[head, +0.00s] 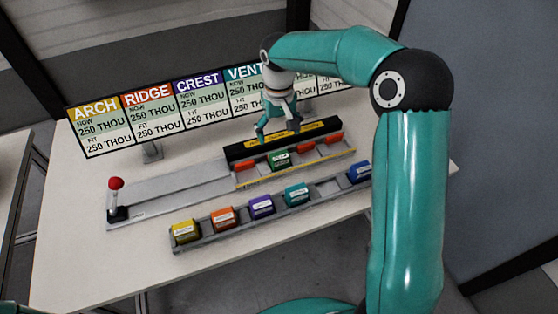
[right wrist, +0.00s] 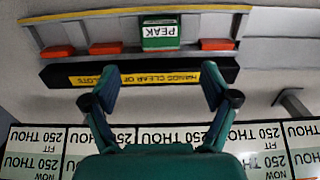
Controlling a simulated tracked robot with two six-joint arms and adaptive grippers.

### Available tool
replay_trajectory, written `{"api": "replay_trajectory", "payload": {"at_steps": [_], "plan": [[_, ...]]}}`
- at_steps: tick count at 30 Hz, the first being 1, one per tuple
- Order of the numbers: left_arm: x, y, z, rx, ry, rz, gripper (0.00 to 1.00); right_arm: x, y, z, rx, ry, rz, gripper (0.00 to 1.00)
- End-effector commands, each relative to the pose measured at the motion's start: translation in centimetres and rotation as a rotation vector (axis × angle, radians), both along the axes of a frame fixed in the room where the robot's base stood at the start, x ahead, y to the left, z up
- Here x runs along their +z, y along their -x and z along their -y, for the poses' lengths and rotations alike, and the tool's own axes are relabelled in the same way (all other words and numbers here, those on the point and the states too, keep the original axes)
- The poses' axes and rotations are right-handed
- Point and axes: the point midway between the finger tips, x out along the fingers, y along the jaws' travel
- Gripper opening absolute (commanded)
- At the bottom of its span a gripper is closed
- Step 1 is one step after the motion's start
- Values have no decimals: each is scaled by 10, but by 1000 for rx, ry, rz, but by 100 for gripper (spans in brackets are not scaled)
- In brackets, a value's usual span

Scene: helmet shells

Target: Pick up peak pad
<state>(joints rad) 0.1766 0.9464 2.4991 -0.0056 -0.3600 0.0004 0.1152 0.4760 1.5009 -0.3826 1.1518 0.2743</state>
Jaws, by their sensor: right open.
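The peak pad (head: 279,159) is a green block with a white label, seated in the back slotted fixture between orange-red pieces. In the right wrist view the pad (right wrist: 160,36) reads PEAK, upside down, near the top middle. My right gripper (head: 279,133) is open and empty. It hangs above the black bar behind the pad, apart from the pad. In the right wrist view the gripper (right wrist: 158,72) has its fingers spread, with the pad beyond the fingertips. My left gripper is not in view.
A black bar with a yellow warning strip (head: 285,139) stands behind the pad. A front rack (head: 222,234) holds yellow, orange, purple, teal and blue blocks. A red-knobbed lever (head: 116,184) stands at left. Sign panels (head: 140,118) line the back. The table's front left (head: 90,255) is clear.

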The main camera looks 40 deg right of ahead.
Motion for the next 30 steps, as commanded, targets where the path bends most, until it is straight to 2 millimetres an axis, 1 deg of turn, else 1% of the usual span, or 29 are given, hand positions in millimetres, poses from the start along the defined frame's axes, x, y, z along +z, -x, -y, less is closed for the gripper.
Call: {"api": "replay_trajectory", "payload": {"at_steps": [1, 3, 6, 11, 13, 18, 21, 24, 30], "plan": [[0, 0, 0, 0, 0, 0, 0, -10, 1, 0, -1, -1, -4, 85], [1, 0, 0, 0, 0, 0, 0, -21, 1, 0, -2, -1, -4, 85], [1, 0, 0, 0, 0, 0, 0, -30, 1, 0, -2, 0, -1, 85], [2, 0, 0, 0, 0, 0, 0, -37, 2, 0, -1, 0, -1, 85], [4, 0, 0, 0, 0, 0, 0, -43, 3, -1, 0, 0, -2, 85], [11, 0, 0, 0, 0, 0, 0, -67, 10, -3, -1, -1, -4, 85], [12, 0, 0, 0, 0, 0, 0, -80, 9, -3, -1, -1, -3, 85], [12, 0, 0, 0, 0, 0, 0, -85, 8, -3, -2, -1, 0, 85], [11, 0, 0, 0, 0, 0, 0, -86, 8, -3, -2, -1, 1, 85]]}}
